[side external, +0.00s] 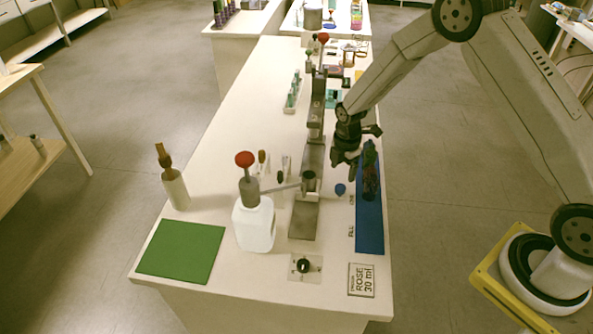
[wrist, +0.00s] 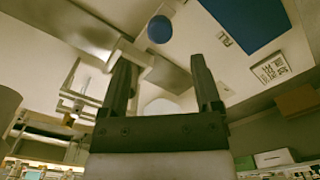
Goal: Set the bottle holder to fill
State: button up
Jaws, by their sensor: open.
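The blue strip (side external: 370,232) lies along the right edge of the bench, with FILL printed near its front end and a second, hard-to-read word farther back. A small blue ball knob (side external: 340,189) sits left of the strip, beside the second word; it also shows in the wrist view (wrist: 159,29). A dark cup-like holder (side external: 309,180) stands on the grey metal rail (side external: 304,222); I cannot tell whether the knob joins it. My gripper (side external: 347,166) is open and empty above and behind the knob. Its two fingers (wrist: 162,82) point toward the bench, apart from the knob.
A white jug (side external: 255,226) with a red-topped pump stands left of the rail. A green mat (side external: 181,251), a brush-topped bottle (side external: 175,189), a black dial (side external: 304,266) and a ROSE 30 ml card (side external: 361,280) are near the front.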

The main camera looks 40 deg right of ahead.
aim_at(340, 186)
jog(key=shift+f, duration=3.35)
grip_shut()
